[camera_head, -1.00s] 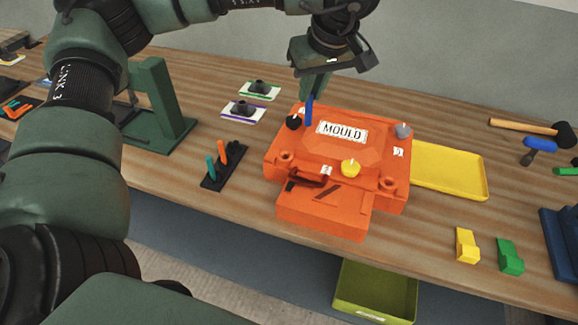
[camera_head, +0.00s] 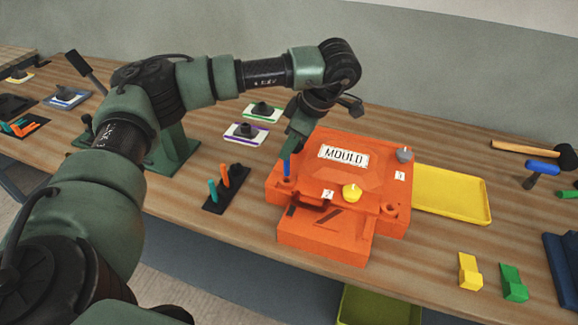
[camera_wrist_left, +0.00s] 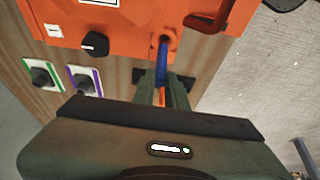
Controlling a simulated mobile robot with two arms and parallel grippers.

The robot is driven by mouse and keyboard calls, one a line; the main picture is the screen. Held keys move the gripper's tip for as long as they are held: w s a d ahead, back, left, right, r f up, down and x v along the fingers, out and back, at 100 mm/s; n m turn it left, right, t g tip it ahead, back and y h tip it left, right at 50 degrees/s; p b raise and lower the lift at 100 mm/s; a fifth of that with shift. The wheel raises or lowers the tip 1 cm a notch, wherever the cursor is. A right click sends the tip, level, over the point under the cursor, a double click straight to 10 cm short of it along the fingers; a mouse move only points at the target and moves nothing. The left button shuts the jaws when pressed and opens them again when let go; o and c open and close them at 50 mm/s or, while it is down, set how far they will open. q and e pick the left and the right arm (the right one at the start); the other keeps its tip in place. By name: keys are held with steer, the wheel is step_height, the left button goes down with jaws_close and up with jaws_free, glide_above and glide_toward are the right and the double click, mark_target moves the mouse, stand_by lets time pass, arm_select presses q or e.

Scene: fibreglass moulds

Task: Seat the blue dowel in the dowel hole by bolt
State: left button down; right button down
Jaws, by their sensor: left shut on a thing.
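The orange mould (camera_head: 350,155) lies on the bench with a yellow knob (camera_head: 352,193) and a grey knob (camera_head: 404,155) on top. A black knob (camera_wrist_left: 95,43) shows on it in the left wrist view; my gripper hides it in the head view. My left gripper (camera_head: 292,150) is shut on the blue dowel (camera_head: 287,168), which points down at the near-left round hole (camera_head: 285,181). In the left wrist view the dowel (camera_wrist_left: 162,58) reaches the hole's rim (camera_wrist_left: 163,36); I cannot tell how far it is in. Another hole (camera_head: 389,209) is at the near-right corner.
A black rack (camera_head: 222,203) with teal and orange dowels stands left of the mould. Purple- and green-edged plates lie behind it. A yellow tray (camera_head: 484,212) is on the right, with yellow and green blocks in front. A green bin (camera_head: 380,305) stands below the bench.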

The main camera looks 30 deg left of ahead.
mark_target(289, 175)
arm_select(q)
steer(key=shift+f, duration=0.85)
step_height(289, 175, down, 5)
steer(key=shift+r+p, duration=0.2)
steer(key=shift+p, duration=0.35)
steer(key=c, duration=1.4)
jaws_free()
steer(key=shift+f, duration=0.1)
steer(key=shift+c, duration=0.2)
